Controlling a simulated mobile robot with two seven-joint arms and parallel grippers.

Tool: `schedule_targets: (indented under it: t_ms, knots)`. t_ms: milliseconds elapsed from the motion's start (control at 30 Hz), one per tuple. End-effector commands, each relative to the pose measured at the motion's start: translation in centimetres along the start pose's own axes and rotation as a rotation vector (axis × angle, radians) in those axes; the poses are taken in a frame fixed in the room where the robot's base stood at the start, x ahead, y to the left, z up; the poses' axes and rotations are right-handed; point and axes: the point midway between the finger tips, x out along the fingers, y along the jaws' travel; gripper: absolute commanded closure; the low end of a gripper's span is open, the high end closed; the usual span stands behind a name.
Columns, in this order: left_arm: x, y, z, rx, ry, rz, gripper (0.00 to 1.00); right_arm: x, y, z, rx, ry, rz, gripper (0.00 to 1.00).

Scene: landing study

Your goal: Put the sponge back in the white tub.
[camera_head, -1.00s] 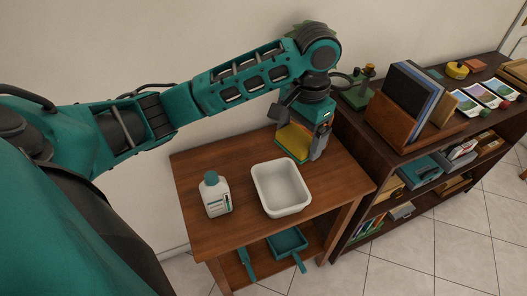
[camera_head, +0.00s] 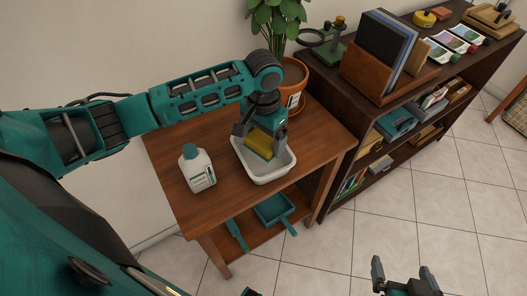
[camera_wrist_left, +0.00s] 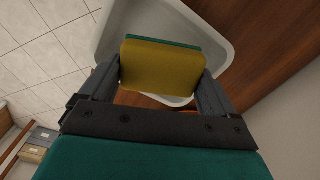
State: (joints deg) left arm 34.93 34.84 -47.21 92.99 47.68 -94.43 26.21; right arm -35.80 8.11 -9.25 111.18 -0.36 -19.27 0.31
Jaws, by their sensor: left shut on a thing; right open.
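The sponge (camera_head: 259,146) is yellow with a green layer. My left gripper (camera_head: 258,140) is shut on it and holds it over the white tub (camera_head: 278,174). In the left wrist view the sponge (camera_wrist_left: 162,66) sits between the two fingers, with part of the white tub (camera_wrist_left: 232,28) behind it. The tub stands on the small wooden table. Whether the sponge touches the tub floor cannot be told. My right gripper (camera_head: 405,276) is open and empty at the bottom right, above the tiled floor.
A white bottle with a green cap (camera_head: 198,168) stands left of the tub. A potted plant (camera_head: 293,78) stands behind it at the table's back corner. A dark shelf (camera_head: 400,97) with books stands to the right. A teal dustpan (camera_head: 273,209) lies on the lower shelf.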

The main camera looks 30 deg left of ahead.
Motion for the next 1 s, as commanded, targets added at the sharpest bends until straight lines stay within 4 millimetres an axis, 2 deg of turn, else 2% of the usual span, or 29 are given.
schedule_targets:
  t_ms: [33,233,367,400,433,500,667,700,833,1000]
  knots:
    - [0.7,0.0,0.0,-0.001,-0.001,0.0,0.44,0.1,0.0,0.2,-0.001,0.0,0.0,0.0]
    - [2.0,0.0,0.0,0.0,-0.001,-0.001,0.44,0.2,0.0,0.4,-0.001,0.0,0.0,0.0]
    - [4.0,0.0,0.1,0.0,-0.003,0.0,0.44,0.5,0.0,0.8,-0.001,0.0,-0.001,0.0]
    - [4.7,0.1,0.1,0.0,-0.003,0.0,0.52,0.6,0.0,0.9,-0.001,0.0,-0.001,0.0]
    - [5.1,0.1,0.1,0.001,-0.002,0.001,0.52,0.7,0.0,1.0,-0.001,0.0,-0.001,0.0]
    - [5.6,0.0,0.0,0.001,-0.001,0.0,0.64,0.7,0.0,1.1,-0.001,-0.001,-0.001,0.0]
    - [5.7,0.0,0.1,0.001,-0.002,0.0,0.65,0.6,0.0,1.0,-0.002,-0.001,-0.001,0.0]
    - [5.8,0.0,0.1,0.001,-0.002,0.0,0.12,0.6,-0.1,1.0,-0.002,-0.001,-0.001,0.0]
    - [5.8,0.0,0.1,0.001,-0.003,0.0,0.0,0.7,-0.1,1.1,-0.002,-0.001,-0.002,0.0]
    - [5.7,0.1,0.1,0.001,-0.004,0.001,0.0,0.6,-0.1,1.1,-0.002,-0.001,-0.002,0.0]
